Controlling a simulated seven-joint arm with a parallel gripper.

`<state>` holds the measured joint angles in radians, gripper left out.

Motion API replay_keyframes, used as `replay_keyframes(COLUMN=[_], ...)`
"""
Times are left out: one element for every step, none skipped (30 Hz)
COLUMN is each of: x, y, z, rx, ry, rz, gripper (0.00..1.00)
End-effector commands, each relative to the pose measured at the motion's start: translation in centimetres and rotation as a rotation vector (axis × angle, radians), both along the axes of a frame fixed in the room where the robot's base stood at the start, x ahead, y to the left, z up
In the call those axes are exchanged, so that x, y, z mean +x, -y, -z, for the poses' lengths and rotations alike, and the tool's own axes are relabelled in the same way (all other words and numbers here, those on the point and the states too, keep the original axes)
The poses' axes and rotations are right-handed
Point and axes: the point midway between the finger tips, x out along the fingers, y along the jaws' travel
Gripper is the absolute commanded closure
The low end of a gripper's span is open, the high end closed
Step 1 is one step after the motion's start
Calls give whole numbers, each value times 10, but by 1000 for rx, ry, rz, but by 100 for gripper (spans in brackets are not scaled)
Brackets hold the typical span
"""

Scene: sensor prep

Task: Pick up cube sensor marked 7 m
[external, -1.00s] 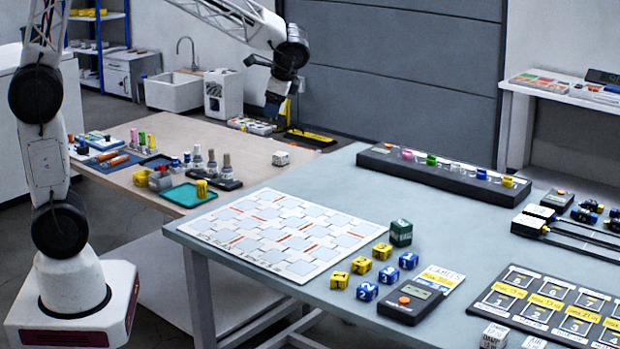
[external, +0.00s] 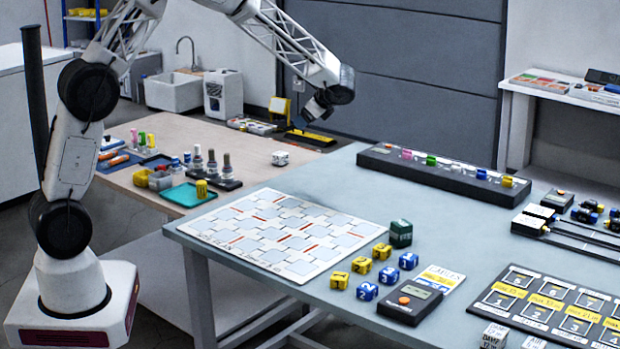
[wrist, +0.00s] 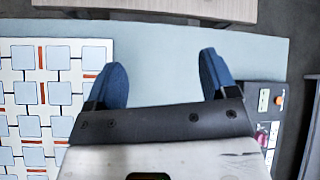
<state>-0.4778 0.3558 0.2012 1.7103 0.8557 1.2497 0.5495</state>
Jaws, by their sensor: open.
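Several small cubes are in the external view, but I cannot read "7 m" on any of them. A white cube with dark print (external: 280,158) sits on the wooden table. Two more white printed cubes, one here (external: 494,335) and one cut off by the frame (external: 534,342), stand at the bottom right edge. My gripper (external: 316,108) is raised in the air, behind and above the white cube on the wooden table in the picture. In the wrist view my gripper (wrist: 162,75) has its two blue fingers wide apart with nothing between them. No cube shows there.
A patterned white board (external: 285,230) lies on the blue-grey table, with yellow and blue cubes (external: 361,265) and a green cube (external: 400,233) beside it. A long black rack (external: 440,175) runs along the back. The table between board and rack is clear.

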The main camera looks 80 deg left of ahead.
Motion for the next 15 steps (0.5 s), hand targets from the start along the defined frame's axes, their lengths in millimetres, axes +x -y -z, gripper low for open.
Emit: replay_keyframes(x=[3,4,6,7,8,9,10,11,12,12,12,13,14,13,13], y=[-14,-22,-32,-40,-47,-58,-65,-72,-83,-91,-98,-108,-116,-123,-134], z=[10,16,22,27,32,40,45,50,58,63,69,76,81,88,95], rx=[4,6,9,12,14,18,20,21,25,27,27,31,32,33,36], ry=[-22,-37,-55,-68,-81,-99,-113,-126,-145,-157,-172,-190,-203,-217,-234], rz=[2,4,9,12,13,18,21,25,28,30,32,36,39,42,44], gripper=[21,21,21,21,21,21,21,21,21,21,21,21,21,21,21])
